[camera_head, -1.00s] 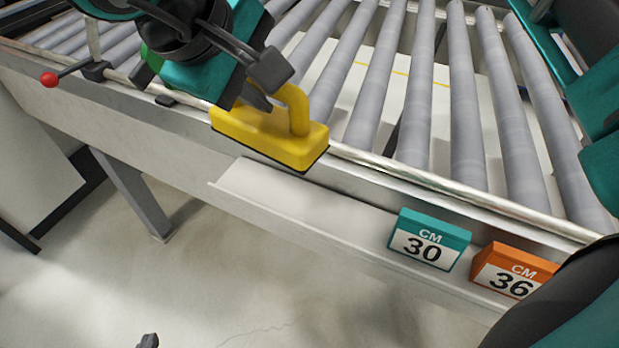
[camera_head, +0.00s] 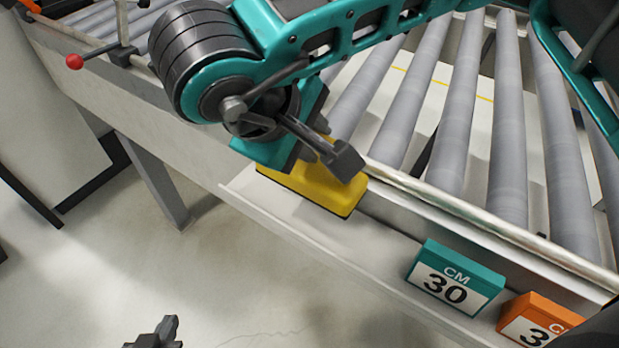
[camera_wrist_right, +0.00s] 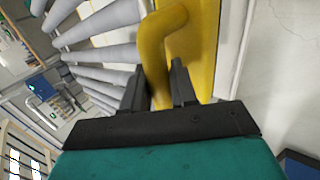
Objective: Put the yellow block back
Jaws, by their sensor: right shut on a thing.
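The yellow block (camera_head: 322,190) has a bent handle and a dark lower edge. In the head view it is at the left part of the pale ledge (camera_head: 385,236) along the conveyor's side. I cannot tell whether it touches the ledge. My right gripper (camera_head: 335,155) is shut on the block's handle; the wrist and arm hide part of the block. In the right wrist view, the yellow block (camera_wrist_right: 200,40) shows with its handle between the fingers of the right gripper (camera_wrist_right: 160,85). My left gripper (camera_head: 155,335) shows only partly, at the bottom of the head view, apart from everything.
A teal "30 CM" block (camera_head: 455,279) and an orange "36" block (camera_head: 538,322), partly cut off, sit on the ledge to the right. Grey conveyor rollers (camera_head: 455,120) lie behind. A red knob (camera_head: 73,62) sits on a rod at upper left. The ledge between the yellow and teal blocks is clear.

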